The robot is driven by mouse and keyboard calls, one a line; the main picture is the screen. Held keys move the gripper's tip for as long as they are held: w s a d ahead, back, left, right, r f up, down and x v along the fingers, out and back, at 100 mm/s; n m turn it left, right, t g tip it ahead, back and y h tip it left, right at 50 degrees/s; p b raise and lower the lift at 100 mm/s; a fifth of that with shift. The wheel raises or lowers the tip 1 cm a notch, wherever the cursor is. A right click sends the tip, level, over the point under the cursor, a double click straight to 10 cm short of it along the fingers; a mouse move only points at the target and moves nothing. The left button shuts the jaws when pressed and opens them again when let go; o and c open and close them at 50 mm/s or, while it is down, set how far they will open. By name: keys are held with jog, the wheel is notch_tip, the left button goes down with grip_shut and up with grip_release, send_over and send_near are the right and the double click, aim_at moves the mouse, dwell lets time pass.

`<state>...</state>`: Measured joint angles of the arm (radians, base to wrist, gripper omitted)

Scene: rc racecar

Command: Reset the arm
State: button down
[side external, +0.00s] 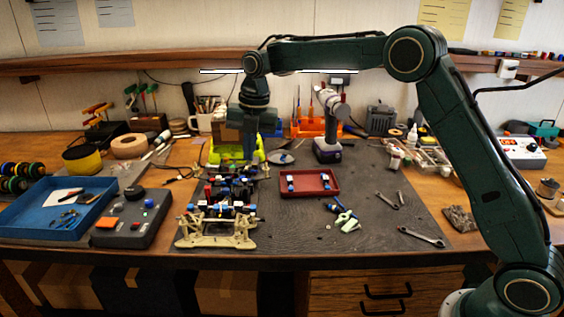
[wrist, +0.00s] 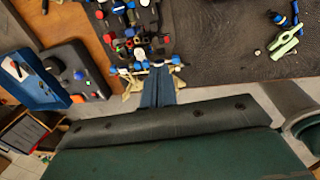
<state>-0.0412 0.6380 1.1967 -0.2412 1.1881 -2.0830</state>
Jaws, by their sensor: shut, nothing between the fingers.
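My gripper (side external: 252,152) hangs pointing down from the raised dark green arm, above the far part of the dark mat. Its fingers are shut with nothing between them. In the wrist view the closed blue-grey fingers (wrist: 158,90) show at the middle. An RC car chassis (side external: 225,200) stands on the mat, with cream-coloured parts at its near end and blue, red and white pieces on it. The chassis also shows in the wrist view (wrist: 135,35), beyond the fingertips. In the side view my gripper is above and apart from the chassis.
A red tray (side external: 308,193) with small parts sits right of the chassis. A drill (side external: 327,148) stands behind it. A blue tray (side external: 30,222) and grey control box (side external: 118,234) are on the left. Wrenches (side external: 422,237) lie at the right, with bare mat around them.

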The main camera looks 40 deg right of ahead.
jog(key=shift+s+r, duration=0.1)
jog(key=shift+r, duration=0.1)
dwell(0.3)
jog(key=s+d+r+m+t, duration=0.1)
jog(key=s+r+m, duration=0.45)
jog(key=s, duration=0.35)
jog(key=s+d+r+m+t, duration=0.1)
jog(key=s+d+r+m, duration=0.1)
jog(key=s+r+m, duration=0.45)
jog(key=s+d+f+m+t, duration=0.1)
jog(key=s+f+m, duration=0.2)
jog(key=s+m, duration=0.4)
jog(key=s+d+f+m+t+h, duration=0.1)
jog(key=s+f+m, duration=0.2)
jog(key=s+m, duration=0.5)
jog(key=shift+s+d+f, duration=0.3)
jog(key=shift+s, duration=3.95)
